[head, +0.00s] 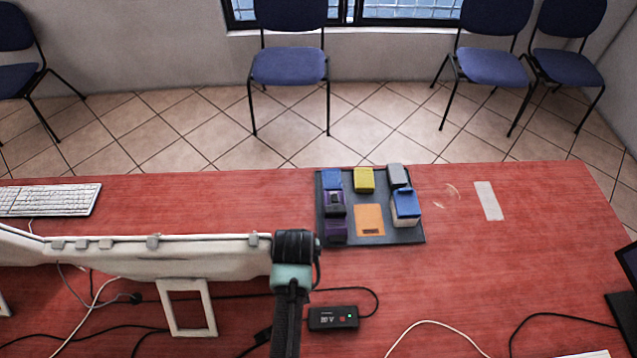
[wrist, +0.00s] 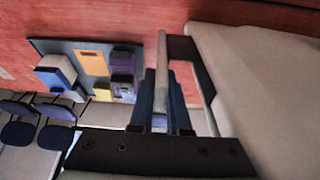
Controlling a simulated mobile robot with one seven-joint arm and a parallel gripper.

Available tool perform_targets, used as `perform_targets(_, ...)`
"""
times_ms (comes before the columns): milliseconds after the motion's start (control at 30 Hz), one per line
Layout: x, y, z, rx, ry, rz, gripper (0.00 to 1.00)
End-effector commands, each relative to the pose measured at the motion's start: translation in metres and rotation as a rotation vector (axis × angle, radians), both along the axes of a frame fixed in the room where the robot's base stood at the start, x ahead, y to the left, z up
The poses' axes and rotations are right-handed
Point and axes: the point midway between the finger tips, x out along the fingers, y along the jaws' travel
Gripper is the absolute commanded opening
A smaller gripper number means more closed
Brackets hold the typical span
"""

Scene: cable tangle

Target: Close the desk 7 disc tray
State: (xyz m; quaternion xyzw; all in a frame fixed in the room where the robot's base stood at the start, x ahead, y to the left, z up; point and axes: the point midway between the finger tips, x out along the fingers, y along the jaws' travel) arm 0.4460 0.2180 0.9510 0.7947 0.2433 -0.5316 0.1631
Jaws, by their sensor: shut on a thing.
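A long white computer body (head: 140,252), seen from above, stands on the red desk, its right end beside my dark and teal wrist. My gripper (wrist: 161,75) shows in the wrist view, its two blue fingers shut on a thin pale piece that looks like the disc tray (wrist: 161,48). This piece stands out beside the large white casing (wrist: 255,85), with a narrow gap between them. In the head view my wrist and arm hide the fingertips and the tray, and I cannot tell how far out the tray is. No desk number is readable.
A dark organiser tray (head: 412,235) with small boxes lies beyond my wrist. A black power box (head: 333,318) and several loose cables lie close to my arm. A keyboard (head: 48,200) is at the left.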

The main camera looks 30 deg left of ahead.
Motion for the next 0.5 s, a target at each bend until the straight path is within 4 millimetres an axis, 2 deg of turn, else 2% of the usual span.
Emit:
perform_targets(267, -0.0006, 0.0004, -0.0007, 0.001, 0.001, -0.001, 0.00)
perform_targets(300, -0.0006, 0.0004, -0.0007, 0.001, 0.001, -0.001, 0.22)
perform_targets(433, -0.0004, 0.0003, -0.0007, 0.000, 0.000, -0.001, 0.45)
perform_targets(500, -0.0003, 0.0003, -0.0006, 0.000, 0.000, -0.001, 0.45)
